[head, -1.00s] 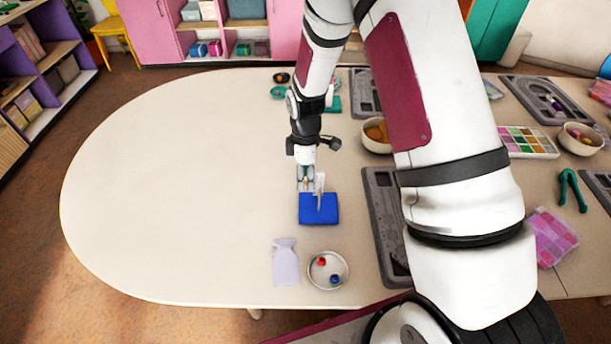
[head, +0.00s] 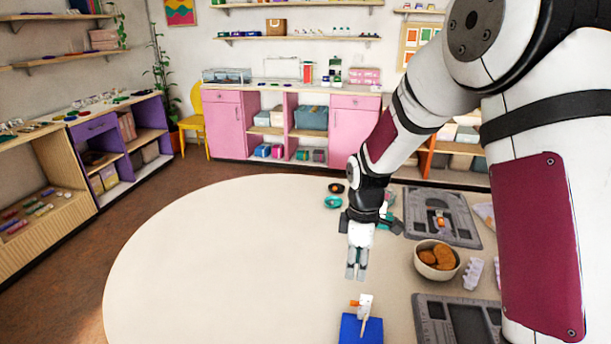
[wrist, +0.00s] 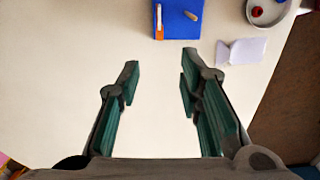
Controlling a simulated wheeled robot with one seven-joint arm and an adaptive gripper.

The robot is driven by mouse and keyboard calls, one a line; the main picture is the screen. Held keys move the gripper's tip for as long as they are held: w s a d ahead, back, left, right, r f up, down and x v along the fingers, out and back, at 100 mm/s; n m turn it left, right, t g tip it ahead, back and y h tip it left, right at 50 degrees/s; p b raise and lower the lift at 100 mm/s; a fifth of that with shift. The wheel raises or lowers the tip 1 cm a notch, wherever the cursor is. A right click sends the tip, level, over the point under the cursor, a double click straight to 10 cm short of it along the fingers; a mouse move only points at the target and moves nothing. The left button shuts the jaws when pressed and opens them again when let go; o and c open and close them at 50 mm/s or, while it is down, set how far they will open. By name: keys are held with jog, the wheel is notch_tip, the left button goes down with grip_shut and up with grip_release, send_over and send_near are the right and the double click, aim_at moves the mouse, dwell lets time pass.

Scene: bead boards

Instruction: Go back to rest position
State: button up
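My gripper (wrist: 160,85) is open and empty in the wrist view, its two fingers apart with bare table between them. In the head view my gripper (head: 356,268) hangs above the table, pointing down, behind and above a blue block (head: 348,328). The blue block also shows at the top of the wrist view (wrist: 180,22), beyond the fingertips. A small white and orange item (head: 364,305) stands on or at the blue block. My arm folds up along the right of the head view.
A pale tag-like piece (wrist: 243,51) and a round dish (wrist: 271,8) with a red bead lie near the block. At right on the table (head: 190,270) are grey boards (head: 465,236) and a bowl (head: 436,270) of brown items. The table's left side is clear.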

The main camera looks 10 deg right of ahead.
jog(key=s+d+r+m+t, duration=0.1)
jog(key=s+r+m+t, duration=0.1)
jog(key=s+r+m, duration=0.5)
jog(key=s+d+r+m+t, duration=0.1)
jog(key=s+r+m, duration=0.1)
jog(key=s+r, duration=0.9)
jog(key=s+r+m+t, duration=0.2)
jog(key=s+r+m, duration=0.2)
jog(key=s, duration=0.4)
jog(key=shift+r+m, duration=0.15)
jog(key=shift+m, duration=0.45)
jog(key=shift+s, duration=0.1)
